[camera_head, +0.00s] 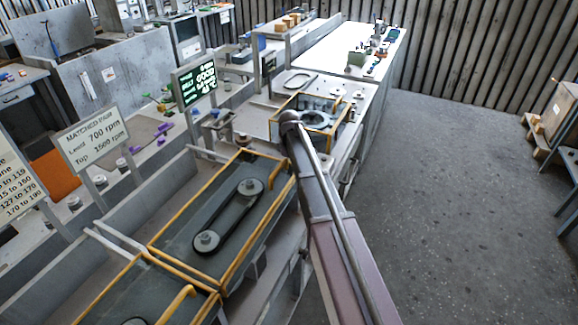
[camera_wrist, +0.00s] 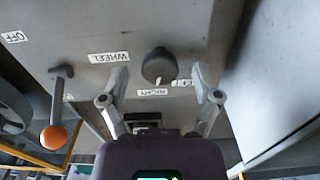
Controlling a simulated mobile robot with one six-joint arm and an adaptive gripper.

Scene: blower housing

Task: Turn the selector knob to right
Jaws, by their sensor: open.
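The selector knob (camera_wrist: 158,66) is a dark round knob on a grey panel in the wrist view, with a white mark on its lower edge. The mark points down in the picture, near a "RIGHT" label (camera_wrist: 153,92) and a partly hidden label, apparently "LEFT" (camera_wrist: 181,84). My gripper (camera_wrist: 159,73) is open, with one finger on each side of the knob. Gaps show between fingers and knob in this view; depth is hard to tell. In the head view my arm reaches toward the yellow-framed housing (camera_head: 333,128); the knob and fingers cannot be made out there.
A lever with an orange ball (camera_wrist: 54,137) stands left of the knob, near an "OFF" label (camera_wrist: 14,37). A "WHEEL" label (camera_wrist: 110,57) is beside the knob. A belt-drive unit (camera_head: 225,215) stands left of my arm.

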